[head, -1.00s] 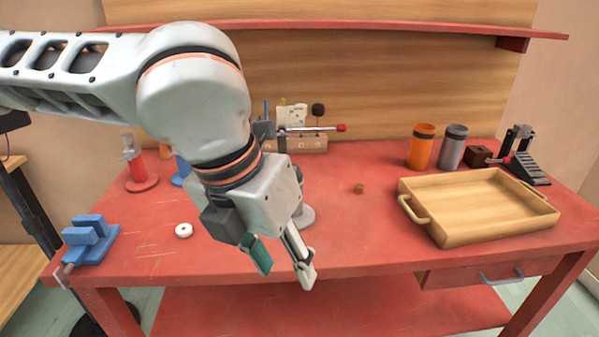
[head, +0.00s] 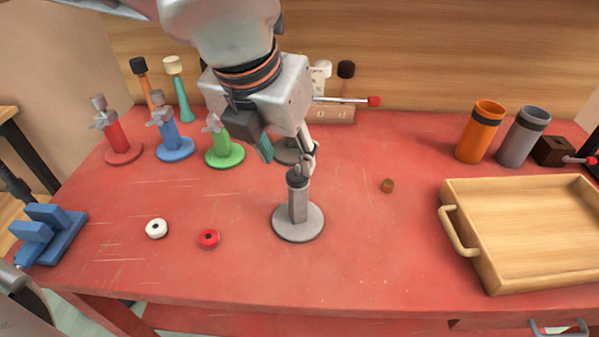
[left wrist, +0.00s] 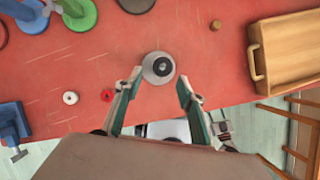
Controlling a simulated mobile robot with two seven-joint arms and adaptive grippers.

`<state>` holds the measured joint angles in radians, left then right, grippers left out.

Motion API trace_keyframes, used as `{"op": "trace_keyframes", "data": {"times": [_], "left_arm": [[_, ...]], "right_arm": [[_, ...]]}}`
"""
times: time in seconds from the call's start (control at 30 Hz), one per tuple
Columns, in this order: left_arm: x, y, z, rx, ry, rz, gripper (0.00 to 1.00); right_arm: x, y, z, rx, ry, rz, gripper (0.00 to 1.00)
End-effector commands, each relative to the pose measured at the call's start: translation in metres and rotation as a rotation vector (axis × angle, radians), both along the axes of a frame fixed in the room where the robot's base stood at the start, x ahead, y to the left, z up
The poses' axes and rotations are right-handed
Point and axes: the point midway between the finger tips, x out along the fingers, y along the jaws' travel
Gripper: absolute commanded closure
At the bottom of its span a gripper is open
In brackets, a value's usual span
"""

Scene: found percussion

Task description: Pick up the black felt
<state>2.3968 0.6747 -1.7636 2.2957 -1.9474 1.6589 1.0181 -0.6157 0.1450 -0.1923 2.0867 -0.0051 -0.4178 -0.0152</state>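A grey stand (head: 298,220) with a round base and upright post stands at the middle of the red table. A dark round piece (head: 297,178) caps its post and could be the black felt; I cannot tell for sure. From above, in the left wrist view, it is a dark ring (left wrist: 161,67) at the stand's centre. My left gripper (head: 288,154) is open and empty just above and behind the post top. In the left wrist view its two fingers (left wrist: 160,78) are spread to either side of the stand. My right gripper is not in view.
A white ring (head: 156,228) and a red ring (head: 208,238) lie left of the stand. Red, blue and green stands (head: 224,152) are behind them. A small brown piece (head: 387,186) and a wooden tray (head: 461,195) are to the right. The table front is clear.

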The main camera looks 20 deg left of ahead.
Motion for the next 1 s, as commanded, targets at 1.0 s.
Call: {"op": "trace_keyframes", "data": {"times": [1.0], "left_arm": [[0.020, -0.002, -0.048, 0.000, 0.002, 0.000, 0.80]], "right_arm": [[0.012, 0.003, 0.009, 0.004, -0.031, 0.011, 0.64]]}}
